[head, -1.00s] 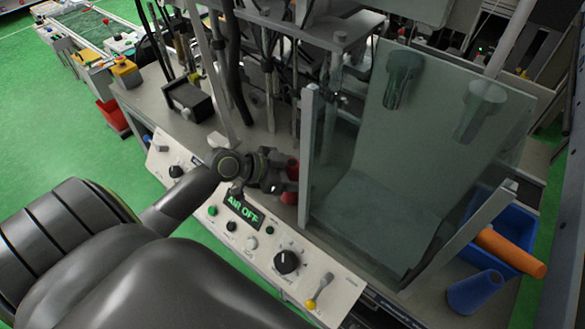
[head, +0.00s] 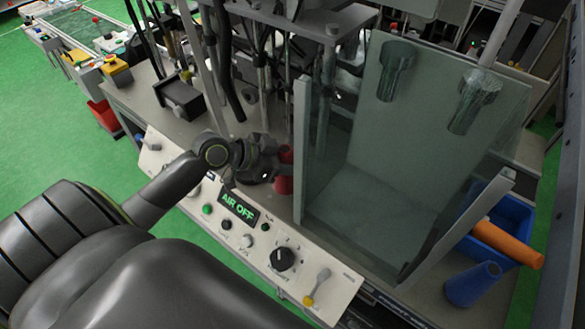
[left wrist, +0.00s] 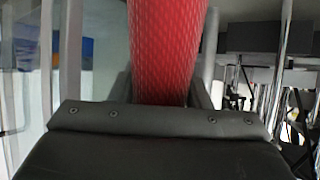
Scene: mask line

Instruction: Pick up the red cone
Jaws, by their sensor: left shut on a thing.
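The red cone (head: 285,172) shows in the head view just right of my left gripper (head: 272,168), partly hidden behind it, close to the left edge of the clear panel. In the left wrist view the red cone (left wrist: 165,50) fills the middle, running up from between the fingers. My left gripper is shut on it. My right gripper is not in view.
A control panel (head: 325,283) with knobs and an "AIR OFF" display lies in front. Clear panels (head: 370,200) stand to the right. A blue cone (head: 473,285), an orange cone (head: 508,242) and a blue bin (head: 495,197) are at the far right.

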